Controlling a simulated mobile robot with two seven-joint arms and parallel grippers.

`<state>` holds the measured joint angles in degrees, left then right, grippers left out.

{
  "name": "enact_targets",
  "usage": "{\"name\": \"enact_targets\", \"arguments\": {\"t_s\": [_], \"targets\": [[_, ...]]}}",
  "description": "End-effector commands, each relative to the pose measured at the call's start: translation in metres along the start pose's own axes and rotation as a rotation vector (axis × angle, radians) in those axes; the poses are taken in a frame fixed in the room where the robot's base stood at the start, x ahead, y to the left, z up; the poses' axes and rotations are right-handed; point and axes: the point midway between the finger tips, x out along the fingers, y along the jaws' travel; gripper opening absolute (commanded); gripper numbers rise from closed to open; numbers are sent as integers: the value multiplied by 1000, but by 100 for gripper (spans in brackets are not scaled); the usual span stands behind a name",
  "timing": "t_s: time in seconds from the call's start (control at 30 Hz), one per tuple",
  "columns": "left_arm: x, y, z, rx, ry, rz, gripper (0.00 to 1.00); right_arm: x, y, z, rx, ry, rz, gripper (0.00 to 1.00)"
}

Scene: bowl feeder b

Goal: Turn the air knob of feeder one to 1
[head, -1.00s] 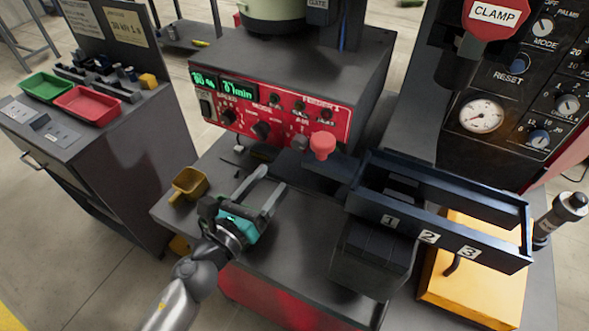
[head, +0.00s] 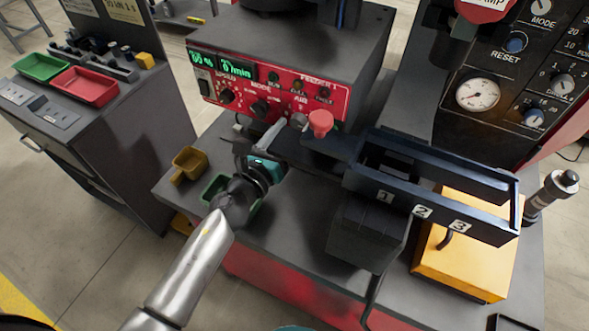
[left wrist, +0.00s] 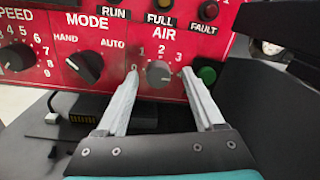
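The red control panel of feeder one (head: 285,95) faces me in the head view. Its grey air knob (left wrist: 159,73) shows in the left wrist view below the word AIR, with 0, 1, 2 and 3 printed around it. I cannot tell which number its pointer meets. My left gripper (left wrist: 160,78) is open, with one finger on each side of the knob in that view. I cannot see contact with the knob. In the head view the left gripper (head: 274,136) is in front of the panel's lower edge. My right gripper is not in view.
A red mushroom button (head: 320,123) sticks out just right of the knob. The mode knob (left wrist: 84,66) is left of the left finger, a green button (left wrist: 207,74) right of the other. A dark numbered rack (head: 430,190) and a yellow scoop (head: 188,160) stand nearby.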

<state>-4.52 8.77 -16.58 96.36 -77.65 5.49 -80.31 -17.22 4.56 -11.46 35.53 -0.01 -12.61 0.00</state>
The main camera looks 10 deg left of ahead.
Motion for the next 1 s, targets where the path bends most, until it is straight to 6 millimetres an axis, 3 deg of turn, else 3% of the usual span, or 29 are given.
{"name": "enact_targets", "arguments": {"t_s": [0.07,0.6,1.0], "targets": [[0,0,1,0,0,0,60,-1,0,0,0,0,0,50],[0,-2,1,-1,0,-4,0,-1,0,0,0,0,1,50],[0,-4,1,-28,-1,-10,0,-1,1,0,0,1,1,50]]}}
